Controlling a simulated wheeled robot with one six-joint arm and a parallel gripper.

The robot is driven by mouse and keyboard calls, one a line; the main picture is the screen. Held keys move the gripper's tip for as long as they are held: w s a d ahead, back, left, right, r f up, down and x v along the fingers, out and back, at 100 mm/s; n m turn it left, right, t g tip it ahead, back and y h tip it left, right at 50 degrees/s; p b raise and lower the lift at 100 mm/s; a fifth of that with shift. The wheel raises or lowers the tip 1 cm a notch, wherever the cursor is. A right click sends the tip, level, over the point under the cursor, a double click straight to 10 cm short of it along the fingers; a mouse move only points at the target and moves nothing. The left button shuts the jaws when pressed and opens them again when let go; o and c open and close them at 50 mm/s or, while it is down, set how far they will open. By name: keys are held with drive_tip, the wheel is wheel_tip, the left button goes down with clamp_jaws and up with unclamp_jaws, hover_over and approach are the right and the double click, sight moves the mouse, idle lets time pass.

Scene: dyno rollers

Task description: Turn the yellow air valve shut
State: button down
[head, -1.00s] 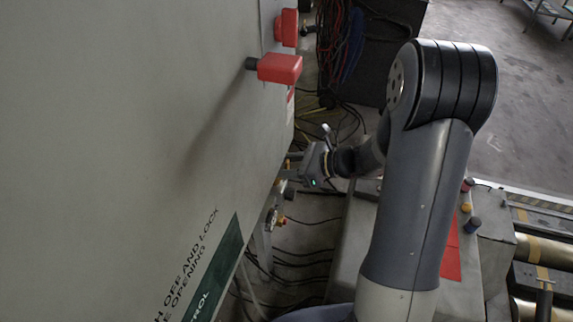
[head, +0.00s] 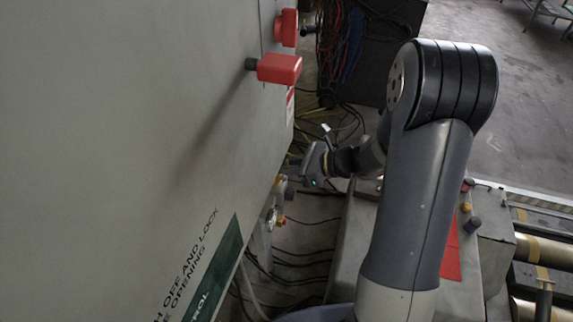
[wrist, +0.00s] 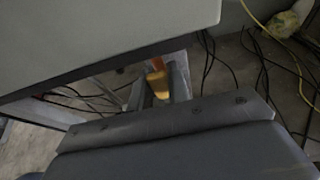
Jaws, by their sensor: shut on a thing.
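The yellow air valve handle (wrist: 157,85) shows in the wrist view between my two grey fingers, below the edge of the grey cabinet. My gripper (wrist: 160,78) is shut on it. In the head view my gripper (head: 293,164) reaches left to the cabinet's lower edge, and the valve is too small and covered there to make out clearly. An orange part (wrist: 152,66) shows just beyond the yellow handle in the wrist view.
The grey cabinet (head: 120,110) fills the left, with red switch handles (head: 280,68) sticking out above my gripper. Small fittings (head: 280,218) hang below my gripper. Black cables (head: 305,263) lie on the floor. A grey box with buttons (head: 460,235) and rollers (head: 545,250) stand at right.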

drive_tip(key=p, duration=0.1)
drive_tip(key=m+p, duration=0.1)
drive_tip(key=shift+w+d+r+g+p, duration=0.2)
drive_tip(key=shift+w+g+p, duration=0.1)
drive_tip(key=shift+w+g, duration=0.1)
drive_tip(key=w+d+f+m+g+y+p, duration=0.1)
drive_tip(key=w+f+m+g+y+p, duration=0.2)
drive_tip(key=m, duration=0.9)
drive_tip(key=shift+w+d+f+g+y, duration=0.35)
drive_tip(key=shift+w+f+g+y, duration=0.2)
drive_tip(key=shift+f+y, duration=0.75)
drive_tip(key=shift+s+f+m, duration=0.1)
drive_tip(key=shift+m, duration=0.3)
drive_tip(key=c, duration=1.3)
unclamp_jaws()
drive_tip(key=shift+c, duration=0.2)
